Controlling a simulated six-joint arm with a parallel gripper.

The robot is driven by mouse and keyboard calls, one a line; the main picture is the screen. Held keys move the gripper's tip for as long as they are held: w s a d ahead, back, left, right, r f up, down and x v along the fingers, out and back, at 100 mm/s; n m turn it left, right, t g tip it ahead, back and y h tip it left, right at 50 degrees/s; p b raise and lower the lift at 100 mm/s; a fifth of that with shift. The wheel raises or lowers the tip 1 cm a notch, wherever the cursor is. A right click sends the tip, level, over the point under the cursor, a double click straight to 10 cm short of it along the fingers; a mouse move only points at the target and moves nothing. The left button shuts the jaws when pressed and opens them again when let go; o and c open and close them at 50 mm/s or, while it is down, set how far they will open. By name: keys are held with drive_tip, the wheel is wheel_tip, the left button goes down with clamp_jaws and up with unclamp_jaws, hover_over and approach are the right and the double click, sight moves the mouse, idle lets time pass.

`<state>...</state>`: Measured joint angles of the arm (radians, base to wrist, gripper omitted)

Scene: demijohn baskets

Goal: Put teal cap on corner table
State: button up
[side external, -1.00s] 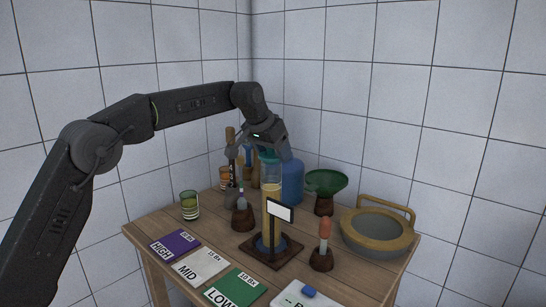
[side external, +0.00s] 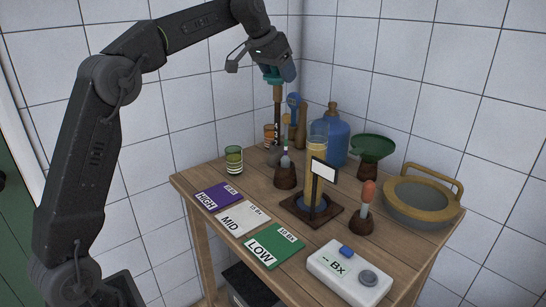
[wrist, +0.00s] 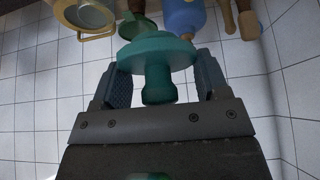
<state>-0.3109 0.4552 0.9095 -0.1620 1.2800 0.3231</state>
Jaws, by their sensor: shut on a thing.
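My gripper (side external: 262,58) is shut on the teal cap (side external: 272,79) and holds it well above the table, toward its back left. In the wrist view the cap (wrist: 157,54) shows a wide round disc and a narrower plug between the two fingers (wrist: 161,80). The wooden corner table (side external: 258,190) stands in the tiled corner. A tall clear cylinder (side external: 317,146) with yellow liquid stands on it, with no cap on top.
A blue demijohn (side external: 336,140), green funnel (side external: 372,147) and handled basin (side external: 418,203) stand at the back and right. Cards (side external: 243,218) and a white Bx device (side external: 347,272) line the front. A striped green glass (side external: 234,160) stands at left.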

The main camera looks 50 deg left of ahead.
drive_tip(key=s+d+f, duration=0.3)
drive_tip(key=s+f, duration=0.2)
drive_tip(key=f, duration=0.5)
drive_tip(key=s+d+f, duration=0.3)
drive_tip(key=s+f, duration=0.2)
drive_tip(key=f, duration=0.4)
drive_tip(key=s+d+f, duration=0.4)
drive_tip(key=s+f, duration=0.1)
drive_tip(key=f, duration=0.5)
drive_tip(key=w+a+r+m+h, duration=0.1)
drive_tip(key=w+a+r+m, duration=0.15)
drive_tip(key=a, duration=0.75)
drive_tip(key=w+a+r+m+h, duration=0.15)
drive_tip(key=w+a, duration=0.25)
drive_tip(key=a, duration=0.6)
hover_over(276, 197)
drive_tip(key=s, duration=0.2)
drive_tip(key=f, duration=0.7)
drive_tip(key=shift+a+f, duration=0.15)
drive_tip(key=shift+a, duration=0.2)
drive_tip(key=shift+w+f, duration=0.1)
drive_tip(key=shift+f, duration=1.9)
drive_tip(key=shift+f, duration=0.1)
